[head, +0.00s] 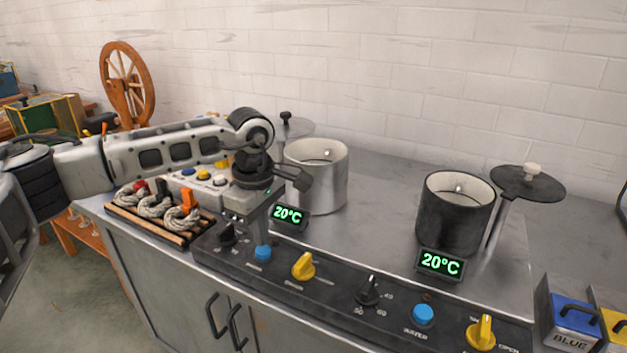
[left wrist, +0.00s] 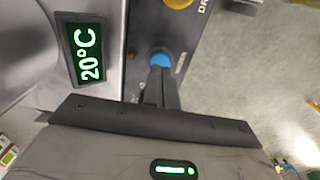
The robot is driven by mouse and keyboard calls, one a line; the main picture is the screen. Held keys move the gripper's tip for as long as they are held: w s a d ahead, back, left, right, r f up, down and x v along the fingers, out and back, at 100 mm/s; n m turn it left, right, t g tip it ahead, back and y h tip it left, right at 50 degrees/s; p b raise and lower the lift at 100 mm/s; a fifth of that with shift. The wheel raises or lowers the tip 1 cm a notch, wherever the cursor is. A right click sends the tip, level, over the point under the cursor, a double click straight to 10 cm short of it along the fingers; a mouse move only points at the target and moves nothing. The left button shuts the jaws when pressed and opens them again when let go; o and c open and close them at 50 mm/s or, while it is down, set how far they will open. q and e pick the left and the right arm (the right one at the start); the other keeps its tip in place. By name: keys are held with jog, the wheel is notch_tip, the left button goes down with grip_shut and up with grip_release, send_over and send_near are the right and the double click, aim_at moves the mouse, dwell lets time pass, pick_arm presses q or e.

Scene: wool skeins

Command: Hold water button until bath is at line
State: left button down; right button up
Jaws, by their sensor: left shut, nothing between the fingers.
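My left gripper (head: 262,238) is shut and empty, pointing down at the left blue water button (head: 263,253) on the dark control panel. In the left wrist view its fingertips (left wrist: 160,72) overlap the edge of the blue button (left wrist: 161,57). I cannot tell whether the button is pressed in. The silver bath pot (head: 320,185) stands behind the panel, open, its display (head: 288,215) reading 20°C. Its water level and line cannot be made out. A black pot (head: 452,220) stands to the right, with its own 20°C display (head: 440,263) and blue button (head: 423,314). My right gripper is not in view.
Yellow knobs (head: 304,266) and black dials (head: 368,291) sit along the panel. A wooden rack of wool skeins (head: 150,235) lies to the left. A dark round lid (head: 527,183) is on a stand beside the black pot. The counter between the pots is clear.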

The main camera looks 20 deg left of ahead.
pick_arm(q)
jog(key=shift+f, duration=0.15)
jog(key=shift+f+b, duration=0.35)
jog(key=shift+f+b, duration=0.45)
jog(key=shift+f, duration=0.2)
dwell(6.8)
